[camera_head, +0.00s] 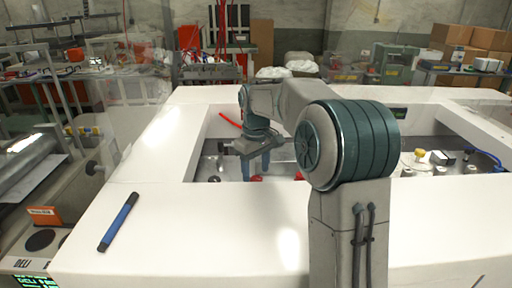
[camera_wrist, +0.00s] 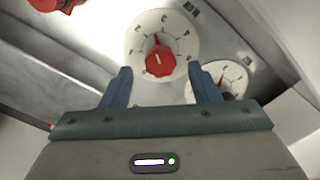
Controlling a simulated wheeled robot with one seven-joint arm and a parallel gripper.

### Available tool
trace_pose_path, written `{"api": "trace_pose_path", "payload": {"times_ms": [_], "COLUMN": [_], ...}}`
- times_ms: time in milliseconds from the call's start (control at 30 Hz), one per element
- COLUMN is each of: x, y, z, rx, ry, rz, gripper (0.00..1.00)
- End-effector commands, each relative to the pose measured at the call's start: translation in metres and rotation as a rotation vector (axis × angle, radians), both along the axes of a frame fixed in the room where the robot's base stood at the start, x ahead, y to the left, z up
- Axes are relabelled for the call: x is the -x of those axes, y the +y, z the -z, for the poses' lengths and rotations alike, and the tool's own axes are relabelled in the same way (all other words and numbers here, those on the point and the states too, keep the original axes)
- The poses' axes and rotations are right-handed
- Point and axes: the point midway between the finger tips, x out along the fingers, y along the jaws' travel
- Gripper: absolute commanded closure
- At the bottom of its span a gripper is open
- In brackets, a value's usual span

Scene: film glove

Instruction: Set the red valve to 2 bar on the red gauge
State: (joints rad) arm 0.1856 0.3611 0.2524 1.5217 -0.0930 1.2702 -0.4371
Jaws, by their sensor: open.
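In the wrist view a red knob (camera_wrist: 160,63) sits at the middle of a round white dial (camera_wrist: 184,38) with black numerals. A thin red pointer stands above the knob, near the top of the dial. To the right is a smaller white gauge (camera_wrist: 232,72) with a red needle, partly covered by a finger. My gripper (camera_wrist: 163,76) is open, its fingers on either side of the knob with gaps to it. In the head view my gripper (camera_head: 258,167) points down into the recess, near a small red part (camera_head: 257,178).
Another red part (camera_wrist: 50,4) shows at the wrist view's top left. A white frame (camera_head: 190,235) surrounds the recess and carries a blue-black marker (camera_head: 118,222). A yellow-topped fitting (camera_head: 419,154) and a blue hose (camera_head: 484,156) are at the right.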

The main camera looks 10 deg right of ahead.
Motion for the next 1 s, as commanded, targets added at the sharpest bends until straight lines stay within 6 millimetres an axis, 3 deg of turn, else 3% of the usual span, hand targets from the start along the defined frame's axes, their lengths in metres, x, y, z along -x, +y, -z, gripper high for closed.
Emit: {"api": "trace_pose_path", "payload": {"times_ms": [300,500,700,1000], "x": [-0.001,-0.001,0.0,0.0], "y": [0.0,0.0,0.0,0.0], "z": [-0.074,-0.105,-0.117,-0.118], "rx": [-0.001,0.0,0.0,0.0], "ry": [-0.005,-0.002,-0.001,-0.001], "rz": [0.0,0.001,0.0,0.0], "gripper": [0.45,0.45,0.45,0.45]}}
